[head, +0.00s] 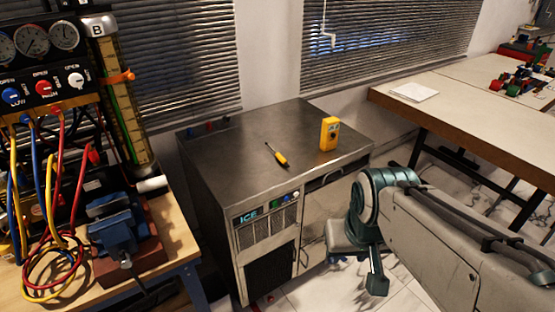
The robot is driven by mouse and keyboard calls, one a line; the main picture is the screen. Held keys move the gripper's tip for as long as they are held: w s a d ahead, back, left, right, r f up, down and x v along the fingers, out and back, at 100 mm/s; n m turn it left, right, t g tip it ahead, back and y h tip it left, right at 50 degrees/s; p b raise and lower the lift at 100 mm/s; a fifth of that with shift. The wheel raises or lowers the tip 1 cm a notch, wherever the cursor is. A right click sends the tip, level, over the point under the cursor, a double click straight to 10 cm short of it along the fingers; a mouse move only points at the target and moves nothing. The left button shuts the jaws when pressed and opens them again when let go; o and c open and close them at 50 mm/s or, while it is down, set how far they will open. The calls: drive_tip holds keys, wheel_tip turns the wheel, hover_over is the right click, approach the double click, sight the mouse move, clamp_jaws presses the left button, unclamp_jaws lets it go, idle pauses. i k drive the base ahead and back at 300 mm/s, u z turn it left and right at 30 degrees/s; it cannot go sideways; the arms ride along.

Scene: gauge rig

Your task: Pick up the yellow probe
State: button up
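I cannot make out gripper fingers there.
A yellow meter (329,134) stands upright right of the probe. A blue vise (122,230), hoses and a gauge panel (40,60) crowd the bench at left. A wooden table (470,105) with papers (414,91) is at right. The machine top around the probe is clear.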

sight(279, 155)
drive_tip(key=z, duration=0.5)
drive_tip(key=i, duration=0.95)
drive_tip(key=u, duration=0.7)
drive_tip(key=i, duration=0.4)
drive_tip(key=u, duration=0.4)
